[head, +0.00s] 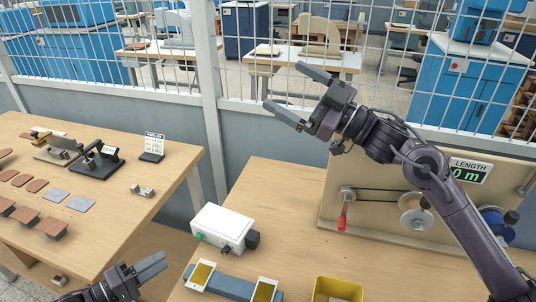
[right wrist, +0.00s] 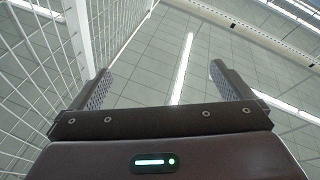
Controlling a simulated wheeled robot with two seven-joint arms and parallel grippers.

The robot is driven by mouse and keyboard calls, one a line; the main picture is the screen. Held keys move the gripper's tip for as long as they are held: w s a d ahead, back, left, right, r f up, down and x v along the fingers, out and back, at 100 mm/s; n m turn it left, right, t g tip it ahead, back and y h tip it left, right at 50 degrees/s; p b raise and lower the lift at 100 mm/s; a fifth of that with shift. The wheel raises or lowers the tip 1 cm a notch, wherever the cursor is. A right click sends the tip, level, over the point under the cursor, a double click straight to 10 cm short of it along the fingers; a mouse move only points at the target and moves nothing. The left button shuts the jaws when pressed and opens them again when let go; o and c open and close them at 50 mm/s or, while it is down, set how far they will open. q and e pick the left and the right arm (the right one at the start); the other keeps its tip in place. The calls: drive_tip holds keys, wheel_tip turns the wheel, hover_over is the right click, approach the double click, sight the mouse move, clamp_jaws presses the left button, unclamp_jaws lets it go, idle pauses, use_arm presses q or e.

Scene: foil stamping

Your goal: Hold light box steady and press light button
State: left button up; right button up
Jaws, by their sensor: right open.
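The light box (head: 222,228) is a small white box on the front wooden table, with a green button (head: 198,237) on its front left and a dark knob lower on the same face. A black part sits at its right end. My left gripper (head: 158,263) is at the bottom left, left of and below the box and apart from it; its finger gap is unclear. My right gripper (head: 285,86) is raised high, up and right of the box. It is open and empty, as the right wrist view (right wrist: 157,76) also shows.
A grey-blue bar (head: 232,286) with gold-faced white pieces lies in front of the box, next to a yellow bin (head: 338,289). A beige length machine (head: 375,205) with a red handle stands right. A left table (head: 110,222) holds leather pieces and a press. A mesh fence stands behind.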

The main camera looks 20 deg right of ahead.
drive_tip(key=a+f+g+h, duration=0.1)
drive_tip(key=a+f+g, duration=0.3)
drive_tip(key=f, duration=0.5)
drive_tip(key=m+g+h, duration=0.2)
drive_tip(key=m+h, duration=0.2)
approach(242, 229)
drive_tip(key=x, duration=0.2)
drive_tip(key=shift+w+a+r, duration=0.2)
drive_tip(key=shift+w+a, duration=0.15)
drive_tip(key=shift+w+f, duration=0.1)
drive_tip(key=shift+f, duration=0.1)
drive_tip(key=x, duration=0.7)
drive_tip(key=shift+a+f, duration=0.15)
drive_tip(key=shift+f, duration=0.1)
drive_tip(key=shift+c, duration=0.4)
use_arm(q)
drive_tip(key=shift+c, duration=0.2)
use_arm(e)
drive_tip(key=shift+g, duration=0.3)
drive_tip(key=c, duration=1.4)
use_arm(q)
clamp_jaws()
